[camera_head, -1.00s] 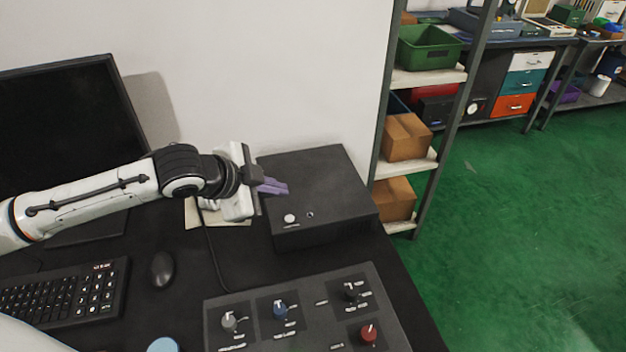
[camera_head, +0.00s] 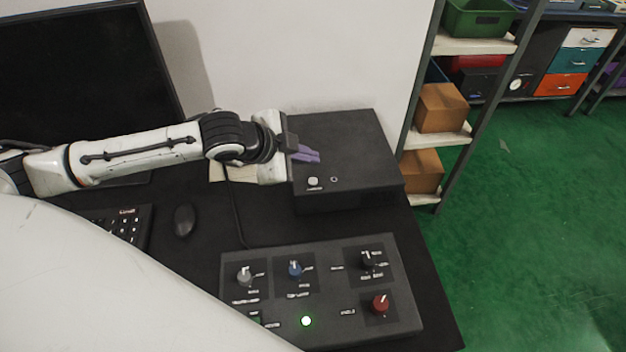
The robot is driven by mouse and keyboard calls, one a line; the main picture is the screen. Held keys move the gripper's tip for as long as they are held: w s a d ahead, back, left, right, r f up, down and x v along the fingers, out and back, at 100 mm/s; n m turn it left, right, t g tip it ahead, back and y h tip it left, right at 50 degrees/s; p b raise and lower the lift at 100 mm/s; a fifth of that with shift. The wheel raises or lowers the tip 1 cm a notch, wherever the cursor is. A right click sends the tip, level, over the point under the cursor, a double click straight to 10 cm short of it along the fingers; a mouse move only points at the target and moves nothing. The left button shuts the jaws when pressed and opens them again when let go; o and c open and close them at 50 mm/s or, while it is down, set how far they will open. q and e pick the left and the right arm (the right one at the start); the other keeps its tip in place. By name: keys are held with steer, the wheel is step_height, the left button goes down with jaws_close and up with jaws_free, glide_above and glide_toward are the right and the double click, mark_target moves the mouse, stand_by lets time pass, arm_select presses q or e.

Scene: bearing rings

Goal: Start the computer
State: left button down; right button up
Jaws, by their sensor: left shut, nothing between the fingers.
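The computer (camera_head: 352,148) is a dark box on the desk against the wall. A white round button (camera_head: 313,182) and a small dark round feature (camera_head: 334,179) sit near its front edge. My left gripper (camera_head: 308,154), with purple fingers, is shut and empty. Its tips are over the box's left part, just behind the white button in the picture. I cannot tell whether they touch the top. The monitor (camera_head: 75,75) at left has a black screen. My right gripper is out of view.
A mouse (camera_head: 184,220) and part of a keyboard (camera_head: 125,222) are at left. A shelf (camera_head: 440,137) stands right of the desk.

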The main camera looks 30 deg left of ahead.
mark_target(313, 181)
arm_select(q)
step_height(313, 181, down, 3)
steer(key=shift+r+b, duration=0.15)
steer(key=shift+b, duration=0.95)
steer(key=shift+f, duration=0.9)
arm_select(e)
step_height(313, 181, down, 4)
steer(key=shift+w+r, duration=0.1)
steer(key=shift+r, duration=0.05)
arm_select(q)
steer(key=shift+f, duration=0.1)
steer(key=shift+f, duration=0.3)
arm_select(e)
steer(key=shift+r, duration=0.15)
arm_select(q)
steer(key=shift+f, duration=0.4)
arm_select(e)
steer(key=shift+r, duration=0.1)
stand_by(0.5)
arm_select(q)
steer(key=shift+r+p, duration=0.8)
steer(key=shift+p, duration=0.25)
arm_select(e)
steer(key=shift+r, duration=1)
